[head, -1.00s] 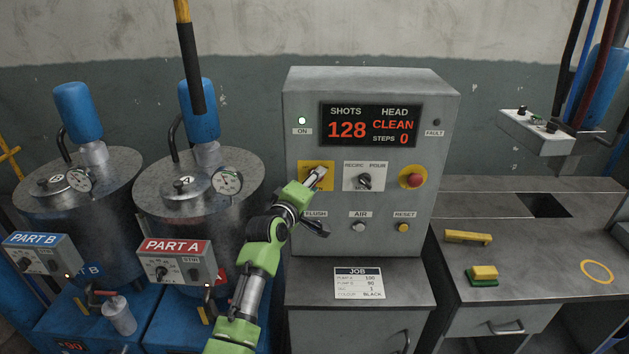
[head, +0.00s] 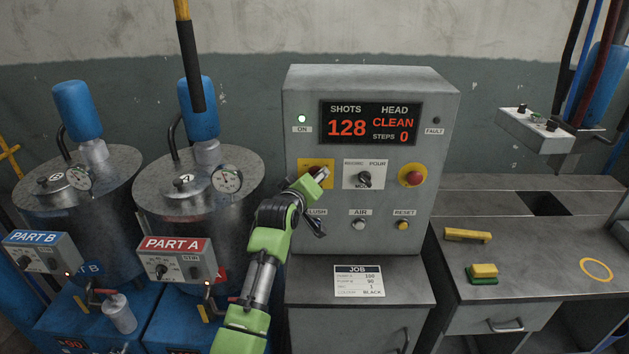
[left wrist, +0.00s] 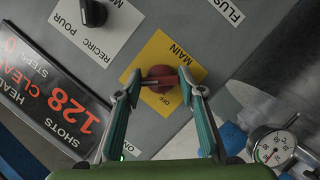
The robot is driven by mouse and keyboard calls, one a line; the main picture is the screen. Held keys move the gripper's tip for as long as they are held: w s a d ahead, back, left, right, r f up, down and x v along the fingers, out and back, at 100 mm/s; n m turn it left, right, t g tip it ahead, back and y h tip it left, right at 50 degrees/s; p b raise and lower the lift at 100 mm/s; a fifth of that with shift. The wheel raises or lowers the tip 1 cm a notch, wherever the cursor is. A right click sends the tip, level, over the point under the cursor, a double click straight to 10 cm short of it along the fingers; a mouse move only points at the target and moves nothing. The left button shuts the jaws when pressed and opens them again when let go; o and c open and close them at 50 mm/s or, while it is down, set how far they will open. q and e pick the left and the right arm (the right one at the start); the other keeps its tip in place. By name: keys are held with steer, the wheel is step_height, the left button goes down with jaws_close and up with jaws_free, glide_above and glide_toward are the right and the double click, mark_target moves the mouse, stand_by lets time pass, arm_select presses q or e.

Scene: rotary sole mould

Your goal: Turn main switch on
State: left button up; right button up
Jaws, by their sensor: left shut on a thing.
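The main switch is a red rotary knob (left wrist: 160,79) on a yellow plate (left wrist: 153,99) marked MAIN and OFF in the left wrist view. In the head view the yellow plate (head: 309,167) is at the left of the grey control cabinet (head: 300,97), and my gripper covers most of the knob. My left gripper (left wrist: 159,84) is shut on the knob, one finger at each side. In the head view it reaches the plate (head: 322,172) from below. The ON lamp (head: 301,119) is lit pale green, and the display (head: 370,123) reads SHOTS 128, HEAD CLEAN, STEPS 0. My right gripper is not in view.
A recirc/pour selector (head: 365,179) and a red emergency button (head: 413,175) sit right of the switch. FLUSH, AIR and RESET controls are below. Two steel tanks (head: 197,185) stand left of the cabinet. A bench (head: 540,235) is at the right.

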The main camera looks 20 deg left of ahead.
arm_select(q)
steer(key=shift+f, duration=0.1)
steer(key=o, duration=1.1)
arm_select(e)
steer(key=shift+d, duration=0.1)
arm_select(q)
steer(key=v, duration=1.2)
